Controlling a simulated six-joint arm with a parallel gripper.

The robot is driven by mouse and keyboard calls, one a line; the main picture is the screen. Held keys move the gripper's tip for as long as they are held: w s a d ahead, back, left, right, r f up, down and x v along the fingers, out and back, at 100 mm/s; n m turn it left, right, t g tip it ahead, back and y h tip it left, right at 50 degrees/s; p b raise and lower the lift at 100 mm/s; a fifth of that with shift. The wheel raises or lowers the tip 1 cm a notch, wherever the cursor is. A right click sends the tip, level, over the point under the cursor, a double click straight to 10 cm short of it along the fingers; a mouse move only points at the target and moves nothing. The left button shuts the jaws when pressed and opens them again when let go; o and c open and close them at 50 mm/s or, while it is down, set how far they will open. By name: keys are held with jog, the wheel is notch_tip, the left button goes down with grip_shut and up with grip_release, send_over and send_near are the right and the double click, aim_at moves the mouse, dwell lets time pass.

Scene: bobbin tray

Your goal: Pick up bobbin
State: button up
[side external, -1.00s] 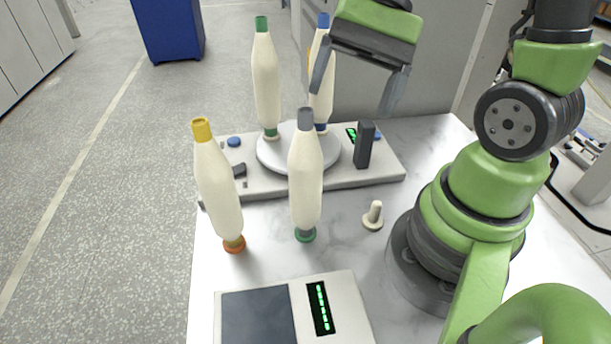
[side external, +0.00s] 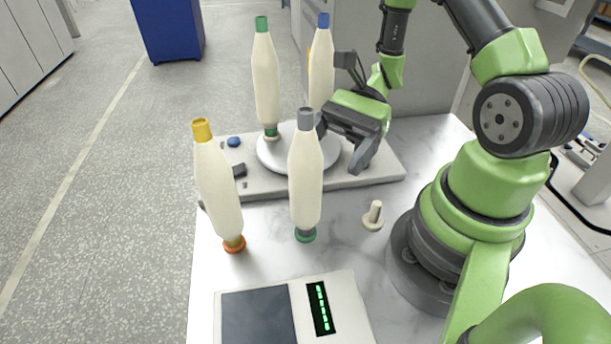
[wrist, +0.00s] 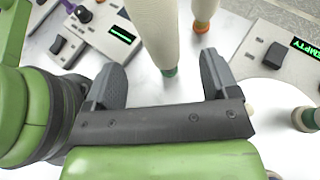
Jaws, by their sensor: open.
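In the side view, a cream bobbin with a grey top (side external: 305,175) and green foot stands upright at the middle front. A cream bobbin with a yellow top (side external: 218,185) and orange foot leans slightly to its left. Green-topped (side external: 266,80) and blue-topped (side external: 321,75) bobbins stand at the round plate (side external: 270,155) behind; a yellow bit shows beside the blue one. My gripper (side external: 340,143) is open, tilted, behind and right of the grey-topped bobbin. In the wrist view, the green-footed bobbin (wrist: 155,25) lies ahead between the open fingers (wrist: 162,65), apparently not touched. The orange-footed one (wrist: 204,10) is beside it.
A small cream peg (side external: 373,216) stands on the white table right of the bobbins. A box with a dark pad and green display (side external: 350,310) lies in front. A panel with a display (wrist: 125,33) shows left in the wrist view, another (wrist: 250,60) right.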

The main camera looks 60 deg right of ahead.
aim_at(306, 188)
jog(key=x, duration=0.7)
jog(key=shift+a+f, duration=0.2)
jog(key=shift+c, duration=0.4)
jog(key=c, duration=1)
